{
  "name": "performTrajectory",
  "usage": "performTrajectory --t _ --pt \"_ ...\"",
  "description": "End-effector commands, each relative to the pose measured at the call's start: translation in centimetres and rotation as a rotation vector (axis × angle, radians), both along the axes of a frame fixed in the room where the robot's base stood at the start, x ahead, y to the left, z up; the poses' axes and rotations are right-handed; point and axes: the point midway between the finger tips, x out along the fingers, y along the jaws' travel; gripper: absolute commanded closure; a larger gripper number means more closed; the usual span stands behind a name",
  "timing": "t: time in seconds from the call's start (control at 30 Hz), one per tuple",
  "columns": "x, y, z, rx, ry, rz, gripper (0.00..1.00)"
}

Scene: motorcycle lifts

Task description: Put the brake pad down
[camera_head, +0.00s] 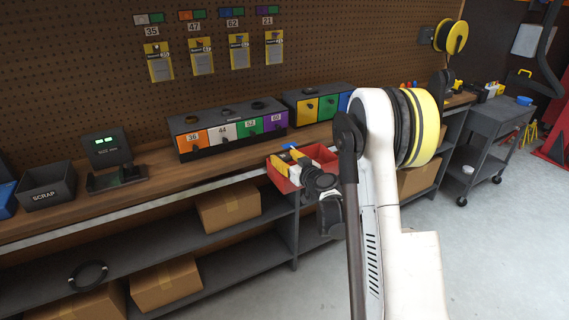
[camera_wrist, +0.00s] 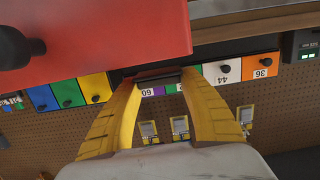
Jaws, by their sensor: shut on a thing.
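My gripper (camera_wrist: 158,78) has its yellow fingers closed on a dark, flat brake pad (camera_wrist: 158,75) in the wrist view, which shows the scene upside down. The pad spans the gap between the fingertips. In the head view my gripper (camera_head: 283,161) is at the bench's front edge, over or beside a red bin (camera_head: 281,182); I cannot tell which. The pad cannot be made out there. The red bin (camera_wrist: 100,40) fills much of the upper wrist view, close to the fingers. I cannot tell whether the pad touches anything.
A drawer unit numbered 36, 44, 52 and 60 (camera_head: 227,112) stands behind on the wooden bench. A second coloured drawer unit (camera_head: 305,92) is right of it. A scale (camera_head: 113,178) and a black SCRAP bin (camera_head: 47,186) are at left. Bare bench (camera_head: 165,187) lies between.

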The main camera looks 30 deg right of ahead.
Motion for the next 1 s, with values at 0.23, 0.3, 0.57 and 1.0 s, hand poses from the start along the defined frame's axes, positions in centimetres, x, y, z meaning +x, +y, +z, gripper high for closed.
performTrajectory --t 0.23,0.3,0.57,1.0 --pt "0.0 0.0 -0.1 0.0 0.0 0.0 0.83" --pt "0.0 0.0 -0.3 0.0 0.0 0.0 0.83" --pt "0.0 0.0 -1.1 0.0 0.0 0.0 0.83" --pt "0.0 0.0 -1.3 0.0 0.0 0.0 0.3"
